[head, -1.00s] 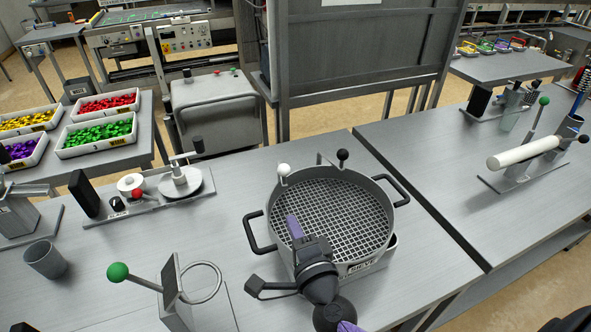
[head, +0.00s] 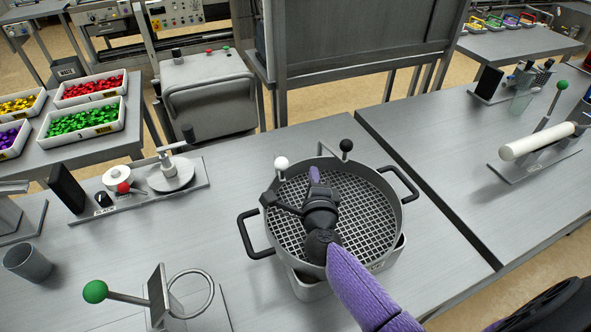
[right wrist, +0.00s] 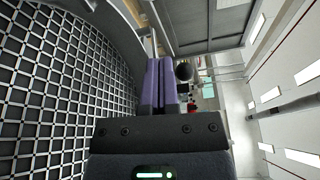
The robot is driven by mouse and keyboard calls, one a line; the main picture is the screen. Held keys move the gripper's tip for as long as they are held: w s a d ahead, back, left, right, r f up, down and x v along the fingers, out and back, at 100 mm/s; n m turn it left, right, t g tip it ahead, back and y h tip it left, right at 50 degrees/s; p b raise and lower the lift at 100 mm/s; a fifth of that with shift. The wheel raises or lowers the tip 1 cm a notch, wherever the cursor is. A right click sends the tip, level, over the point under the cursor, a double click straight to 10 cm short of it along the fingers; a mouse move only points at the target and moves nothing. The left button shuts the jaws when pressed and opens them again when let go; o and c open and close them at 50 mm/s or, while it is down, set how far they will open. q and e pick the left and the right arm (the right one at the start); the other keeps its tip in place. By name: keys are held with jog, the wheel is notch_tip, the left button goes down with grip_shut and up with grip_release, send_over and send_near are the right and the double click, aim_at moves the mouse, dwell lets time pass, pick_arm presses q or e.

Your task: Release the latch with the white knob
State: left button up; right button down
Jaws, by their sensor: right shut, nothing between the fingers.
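The white knob (head: 281,163) stands on a short stem at the far left rim of a round grey sieve (head: 391,222). A black knob (head: 346,145) stands on the far rim to its right. My right gripper (head: 314,174) reaches over the mesh from the front, its purple fingers together and empty. The fingertips are near the far rim, between the two knobs and apart from the white one. In the right wrist view the shut fingers (right wrist: 158,80) point past the rim, with a dark ball (right wrist: 184,70) beside them. I cannot make out the white knob there.
The sieve has black side handles (head: 254,236) and sits on a pale base. A green-knobbed lever (head: 95,291) and a ring stand at front left. A fixture with a red knob (head: 123,187) is at back left. The bench beyond the sieve is clear.

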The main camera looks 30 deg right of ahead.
jog(key=b+x, duration=0.1)
jog(key=x, duration=0.2)
jog(key=shift+w+d+f, duration=0.1)
jog(key=shift+w+d, duration=0.05)
jog(key=shift+w, duration=0.25)
jog(key=a, duration=0.3)
jog(key=shift+r, duration=0.4)
jog(key=shift+a+r+p, duration=0.1)
jog(key=shift+a+p, duration=0.2)
jog(key=shift+a, duration=0.3)
